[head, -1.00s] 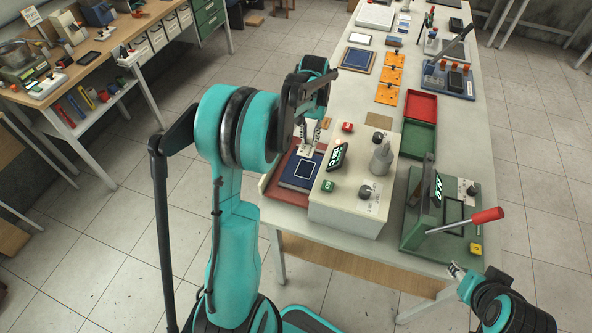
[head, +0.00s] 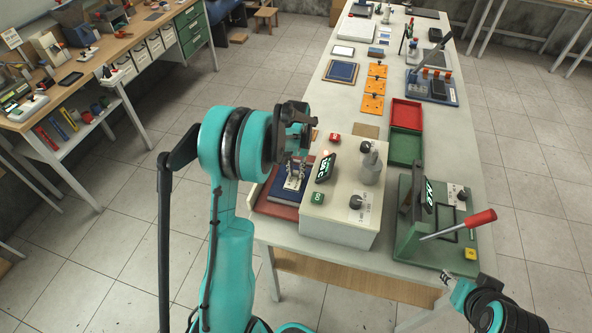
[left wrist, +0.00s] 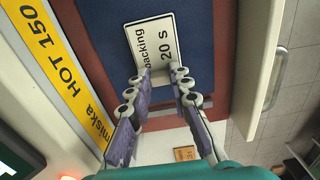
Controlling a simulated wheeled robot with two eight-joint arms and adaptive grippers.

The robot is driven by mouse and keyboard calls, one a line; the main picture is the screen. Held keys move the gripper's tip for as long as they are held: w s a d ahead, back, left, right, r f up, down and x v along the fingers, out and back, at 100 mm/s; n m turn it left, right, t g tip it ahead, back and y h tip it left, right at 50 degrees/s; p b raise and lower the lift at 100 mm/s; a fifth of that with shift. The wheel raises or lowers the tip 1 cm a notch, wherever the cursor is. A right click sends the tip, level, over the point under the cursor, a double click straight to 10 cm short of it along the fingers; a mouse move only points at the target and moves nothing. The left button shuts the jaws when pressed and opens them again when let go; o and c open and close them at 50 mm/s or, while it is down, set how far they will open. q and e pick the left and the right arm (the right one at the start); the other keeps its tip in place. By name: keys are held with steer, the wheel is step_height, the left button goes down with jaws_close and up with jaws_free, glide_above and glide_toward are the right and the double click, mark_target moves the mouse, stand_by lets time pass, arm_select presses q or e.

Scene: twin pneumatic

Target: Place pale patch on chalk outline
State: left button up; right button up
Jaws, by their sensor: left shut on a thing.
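The pale patch (left wrist: 152,42), a cream rectangle with dark lettering including "20 s", lies over the dark blue cloth (left wrist: 100,30) in the left wrist view. In the head view the patch (head: 292,183) shows small below my left gripper (head: 295,172), over the blue piece on the red-brown pad (head: 266,206). My left gripper's fingertips (left wrist: 161,73) are shut on the patch's near edge. I cannot tell whether the patch touches the cloth. The chalk outline is not visible now. My right gripper (head: 447,279) is low at the right, off the table's front; its jaws are too small to read.
A cream control box (head: 342,232) with a display, buttons and a knob stands just right of the pad. A green press with a red-handled lever (head: 460,225) stands further right. Red (head: 406,113) and green (head: 405,146) trays lie behind.

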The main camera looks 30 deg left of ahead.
arm_select(q)
steer(key=shift+f, duration=0.2)
steer(key=o, duration=0.8)
steer(key=shift+r, duration=0.1)
